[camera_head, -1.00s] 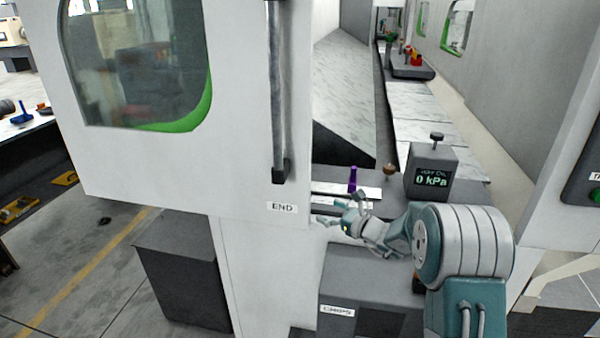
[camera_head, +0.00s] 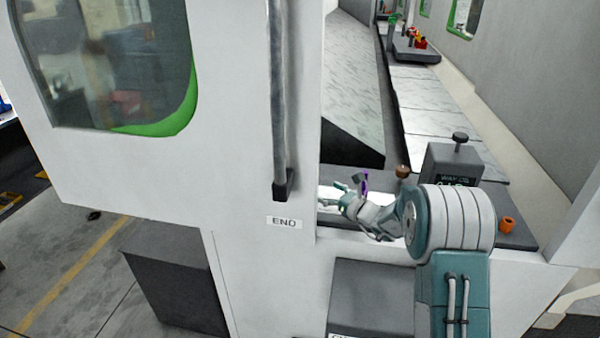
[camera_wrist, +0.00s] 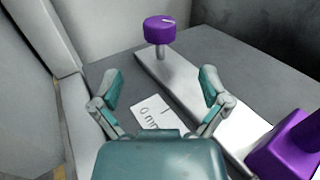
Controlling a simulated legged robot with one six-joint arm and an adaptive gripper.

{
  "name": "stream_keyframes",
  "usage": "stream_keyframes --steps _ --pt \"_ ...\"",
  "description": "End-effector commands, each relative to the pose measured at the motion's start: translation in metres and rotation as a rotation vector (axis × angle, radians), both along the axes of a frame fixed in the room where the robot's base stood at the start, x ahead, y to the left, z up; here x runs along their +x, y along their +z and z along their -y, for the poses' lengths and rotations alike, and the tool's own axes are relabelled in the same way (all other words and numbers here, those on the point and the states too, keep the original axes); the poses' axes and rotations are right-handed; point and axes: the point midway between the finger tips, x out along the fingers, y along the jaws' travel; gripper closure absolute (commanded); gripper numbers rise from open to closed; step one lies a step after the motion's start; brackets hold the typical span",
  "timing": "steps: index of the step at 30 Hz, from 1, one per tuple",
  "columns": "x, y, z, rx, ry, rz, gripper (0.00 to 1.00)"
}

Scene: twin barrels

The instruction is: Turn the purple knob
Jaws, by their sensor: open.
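A round purple knob (camera_wrist: 160,29) with a pale mark on top stands on a short stem at the far end of a metal strip (camera_wrist: 178,88) in the wrist view. A second purple part (camera_wrist: 291,150) is cut off at the lower right; I cannot tell its full shape. My gripper (camera_wrist: 161,82) is open and empty, its fingers apart above the strip, with the round knob beyond them. In the head view my gripper (camera_head: 350,193) is beside a purple part (camera_head: 364,183), partly hidden behind the fingers.
A white door with a vertical handle (camera_head: 279,100) stands left of my arm. A brown knob (camera_head: 403,171) and a grey gauge box (camera_head: 455,165) are behind my arm. An orange part (camera_head: 507,225) is at the right. A white label (camera_wrist: 158,113) lies beside the strip.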

Motion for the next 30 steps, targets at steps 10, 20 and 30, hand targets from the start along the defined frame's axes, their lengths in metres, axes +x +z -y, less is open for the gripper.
stream_keyframes --steps 10,20,30 --pt "0.039 -0.001 -0.041 0.001 0.003 0.001 0.04" --pt "0.071 -0.001 -0.072 0.000 0.001 0.000 0.04" --pt "0.074 0.000 -0.075 0.001 0.000 -0.001 0.04"
